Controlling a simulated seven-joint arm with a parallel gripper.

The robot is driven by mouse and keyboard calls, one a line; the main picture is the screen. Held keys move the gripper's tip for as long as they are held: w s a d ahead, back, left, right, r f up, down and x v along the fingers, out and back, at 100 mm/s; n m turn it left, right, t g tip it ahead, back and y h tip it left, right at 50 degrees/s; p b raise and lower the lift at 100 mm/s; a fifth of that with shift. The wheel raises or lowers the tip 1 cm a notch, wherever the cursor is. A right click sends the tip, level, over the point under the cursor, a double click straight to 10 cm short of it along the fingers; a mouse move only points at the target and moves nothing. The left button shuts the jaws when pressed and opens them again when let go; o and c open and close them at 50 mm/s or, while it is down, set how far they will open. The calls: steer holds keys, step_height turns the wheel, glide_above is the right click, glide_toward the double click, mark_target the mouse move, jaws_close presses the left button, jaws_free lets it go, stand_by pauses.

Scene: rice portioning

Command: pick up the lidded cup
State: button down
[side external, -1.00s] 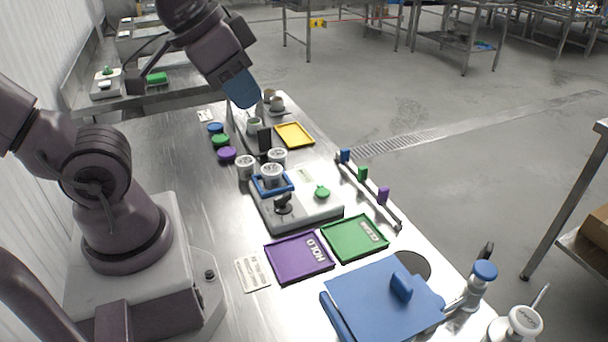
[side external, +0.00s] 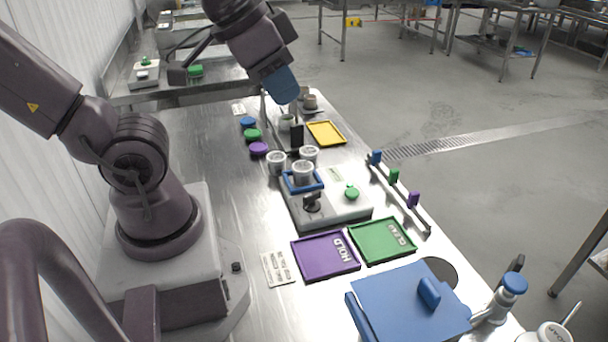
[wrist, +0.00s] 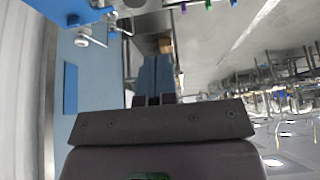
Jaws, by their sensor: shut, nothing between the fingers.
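My gripper (side external: 283,92) has blue fingers and hangs above the far part of the steel table, over the rear cups. In the wrist view its fingers (wrist: 154,75) are pressed together with nothing between them. A white cup (side external: 303,174) stands in a blue frame on the scale. Two more white cups (side external: 276,163) (side external: 309,154) stand just behind it. No lid shows clearly on these cups. Two paler cups (side external: 287,122) (side external: 310,102) stand farther back near the gripper; their tops are too small to read. I cannot tell which cup is lidded.
Blue, green and purple lids (side external: 253,135) lie left of the cups. A yellow tray (side external: 342,140) is at the back right. Purple (side external: 298,256) and green (side external: 408,253) trays lie in front of the scale (side external: 358,210). A blue-lidded bin (side external: 390,295) is nearest the camera.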

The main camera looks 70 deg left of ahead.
steer(key=shift+c, duration=1.5)
jaws_free()
